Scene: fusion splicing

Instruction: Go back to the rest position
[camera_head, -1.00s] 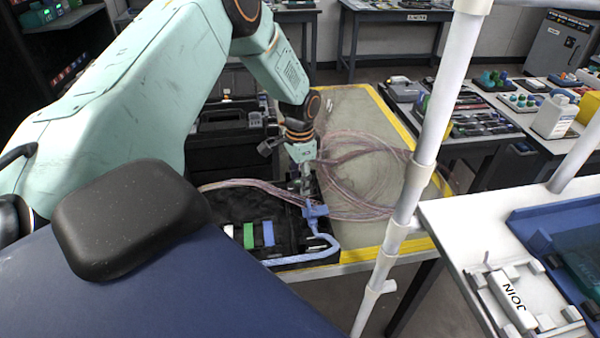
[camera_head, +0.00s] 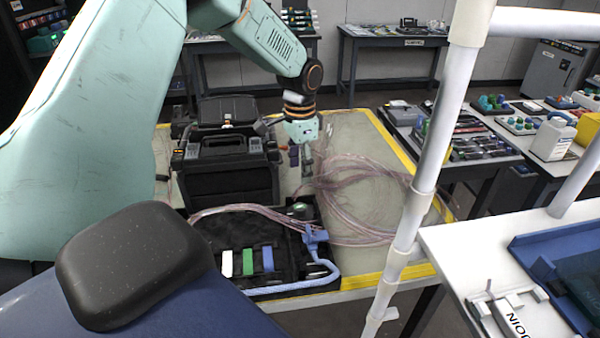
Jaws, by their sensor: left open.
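My left gripper (camera_head: 301,160) points down above the yellow-edged table, behind the black tray (camera_head: 212,228). It is open, and I see nothing between its fingers. The tray holds white, green and blue pieces (camera_head: 247,262) side by side. A blue clamp-like part (camera_head: 315,236) sits at the tray's right side, apart from the gripper, with a light blue cable (camera_head: 300,287) by it. Bundled pinkish fibre cables (camera_head: 350,185) loop over the table to the right. My right gripper is not in view.
A black tool case (camera_head: 228,165) stands behind the tray, left of my gripper. A white pole frame (camera_head: 432,150) rises at the right, before a white table with a JOIN block (camera_head: 512,318). Side tables with bottles and tools stand further right.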

